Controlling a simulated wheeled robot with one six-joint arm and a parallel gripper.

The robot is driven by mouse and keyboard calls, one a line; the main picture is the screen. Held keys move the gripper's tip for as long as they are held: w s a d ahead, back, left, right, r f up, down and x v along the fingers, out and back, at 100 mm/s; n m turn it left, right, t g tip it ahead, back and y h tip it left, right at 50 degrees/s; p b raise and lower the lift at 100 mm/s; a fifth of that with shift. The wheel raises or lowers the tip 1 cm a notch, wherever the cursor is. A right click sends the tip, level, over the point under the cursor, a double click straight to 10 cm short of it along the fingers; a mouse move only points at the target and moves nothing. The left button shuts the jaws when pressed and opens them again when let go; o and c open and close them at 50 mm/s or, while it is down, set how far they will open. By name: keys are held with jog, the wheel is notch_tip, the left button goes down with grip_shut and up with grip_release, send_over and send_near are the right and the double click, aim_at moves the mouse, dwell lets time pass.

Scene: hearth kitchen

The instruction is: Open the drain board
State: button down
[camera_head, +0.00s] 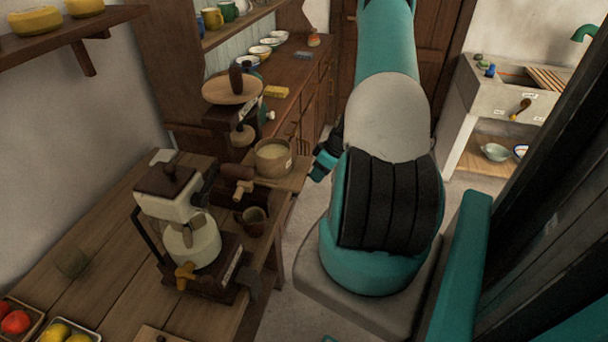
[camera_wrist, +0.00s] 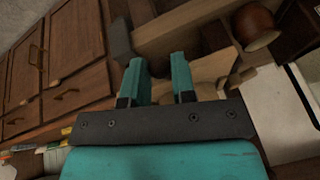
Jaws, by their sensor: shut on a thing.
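A pale wooden board (camera_head: 291,181) sticks out at the far right end of the table, beside a round tub of pale contents (camera_head: 273,157). It also shows in the wrist view (camera_wrist: 214,68). My gripper (camera_head: 319,170) is at its outer edge. In the wrist view the two teal fingers (camera_wrist: 160,78) stand close around pale wood, shut on what looks like this board; the exact grip is partly hidden. A slatted wooden board (camera_head: 548,78) lies on the stone sink (camera_head: 500,85) at the far right, well away from my gripper. I cannot tell which is named the drain board.
The table (camera_head: 108,255) carries a white and brown machine (camera_head: 192,240), a brown cup (camera_head: 252,221) and fruit trays. A scale (camera_head: 232,92) and a dark wood counter with drawers (camera_head: 290,85) stand behind.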

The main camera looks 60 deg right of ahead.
jog(key=s, duration=0.1)
jog(key=s+d, duration=0.1)
jog(key=s, duration=0.1)
jog(key=shift+s, duration=0.2)
jog(key=c, duration=0.9)
grip_release()
jog(key=shift+c, duration=0.2)
jog(key=shift+r+b, duration=0.1)
jog(key=shift+b, duration=0.2)
jog(key=b+v, duration=0.3)
jog(key=v, duration=1.4)
jog(key=shift+s+b, duration=0.2)
jog(key=shift+b, duration=0.2)
jog(key=shift+r, duration=0.15)
